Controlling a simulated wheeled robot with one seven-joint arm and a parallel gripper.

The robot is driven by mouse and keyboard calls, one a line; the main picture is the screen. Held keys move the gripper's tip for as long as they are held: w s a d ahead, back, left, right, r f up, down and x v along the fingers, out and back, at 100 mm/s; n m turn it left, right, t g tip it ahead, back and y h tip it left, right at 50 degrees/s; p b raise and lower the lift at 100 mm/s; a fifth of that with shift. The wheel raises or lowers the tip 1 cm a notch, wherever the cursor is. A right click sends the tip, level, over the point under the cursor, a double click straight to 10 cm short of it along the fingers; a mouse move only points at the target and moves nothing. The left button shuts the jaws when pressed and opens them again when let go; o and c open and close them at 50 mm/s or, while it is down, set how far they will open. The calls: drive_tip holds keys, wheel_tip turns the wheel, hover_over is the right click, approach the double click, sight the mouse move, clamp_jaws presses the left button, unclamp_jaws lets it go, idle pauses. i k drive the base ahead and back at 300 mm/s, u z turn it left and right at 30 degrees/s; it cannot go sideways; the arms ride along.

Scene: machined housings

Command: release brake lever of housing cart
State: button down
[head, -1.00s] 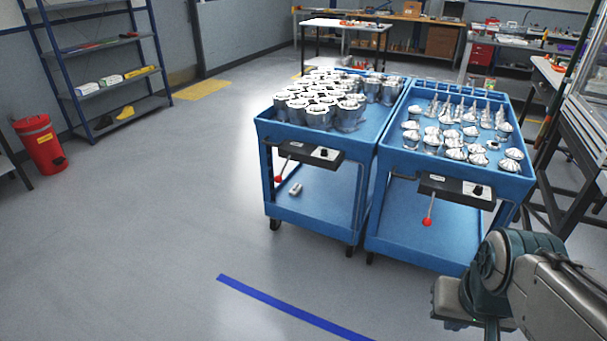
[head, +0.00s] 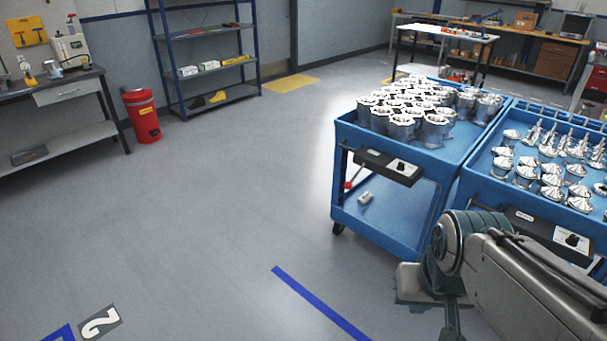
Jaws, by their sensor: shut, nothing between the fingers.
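The left blue cart (head: 345,130) carries several silver cylindrical housings (head: 400,122) on its top tray. A black control panel (head: 388,167) with a small knob is on its front side. The cart's brake lever (head: 348,185), with a red ball end, slants down and left from beside the panel. My gripper (head: 452,326) is at the lower right, pointing down, shut and empty, its tip close to the picture's bottom edge. It is well apart from the lever, to its lower right in the picture.
A second blue cart (head: 480,184) with cone-shaped metal parts stands close on the right, its front partly behind my arm; its lever is hidden. A small light cylinder (head: 366,198) lies on the left cart's lower shelf. Floor left of the carts is clear. A red bin (head: 142,118) stands far left.

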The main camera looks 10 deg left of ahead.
sight(348, 186)
drive_tip(key=u, duration=0.45)
drive_tip(key=i, duration=1.25)
drive_tip(key=z, duration=0.7)
drive_tip(key=i, duration=0.25)
drive_tip(key=z, duration=0.3)
